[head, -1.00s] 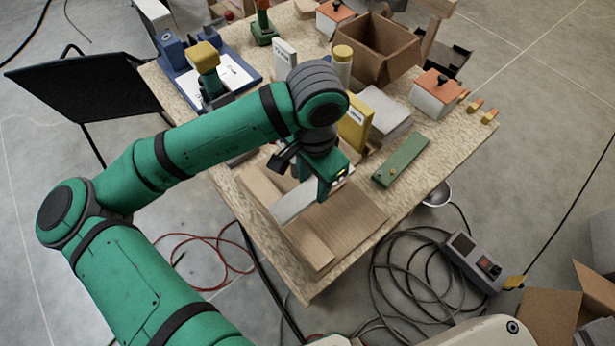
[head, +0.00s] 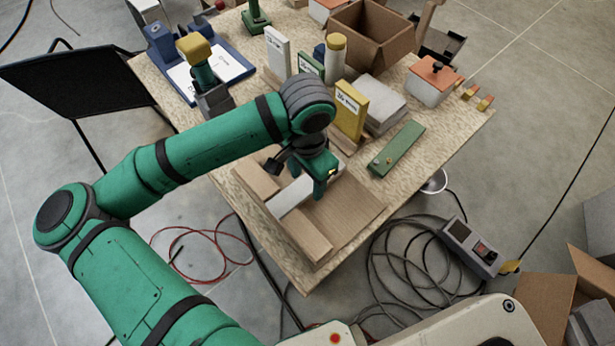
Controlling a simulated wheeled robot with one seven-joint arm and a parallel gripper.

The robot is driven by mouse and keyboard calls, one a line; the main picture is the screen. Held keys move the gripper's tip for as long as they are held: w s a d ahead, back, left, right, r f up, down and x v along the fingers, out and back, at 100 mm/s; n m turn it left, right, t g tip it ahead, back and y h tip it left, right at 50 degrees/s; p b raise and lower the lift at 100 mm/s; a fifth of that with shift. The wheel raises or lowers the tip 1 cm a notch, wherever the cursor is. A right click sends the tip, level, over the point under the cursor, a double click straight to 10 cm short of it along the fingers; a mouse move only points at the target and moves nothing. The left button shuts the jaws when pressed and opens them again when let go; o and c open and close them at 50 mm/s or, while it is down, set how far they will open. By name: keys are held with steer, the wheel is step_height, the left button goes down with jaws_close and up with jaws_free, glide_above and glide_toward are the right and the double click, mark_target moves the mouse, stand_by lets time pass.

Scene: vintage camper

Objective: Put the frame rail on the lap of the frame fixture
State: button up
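The frame fixture (head: 345,217) is a brown board with raised wooden blocks, at the table's near corner in the head view. A pale grey-white bar, which I take as the frame rail (head: 288,197), lies slantwise over the fixture's left part. My gripper (head: 317,188) points down over the fixture and appears shut on the bar's right part. A green finger covers some of the bar. The bar's underside and the lap are hidden, so I cannot tell whether it touches the fixture.
A green plate (head: 397,150) lies right of the fixture. A yellow box (head: 350,110), a white block (head: 384,105) and an open cardboard box (head: 372,42) stand behind. A blue tray (head: 240,62) is at the back left. Cables (head: 400,275) lie on the floor.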

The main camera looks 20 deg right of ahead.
mark_target(307, 183)
steer(key=shift+w, duration=0.1)
step_height(307, 183, up, 12)
steer(key=shift+r, duration=0.15)
stand_by(0.6)
stand_by(0.5)
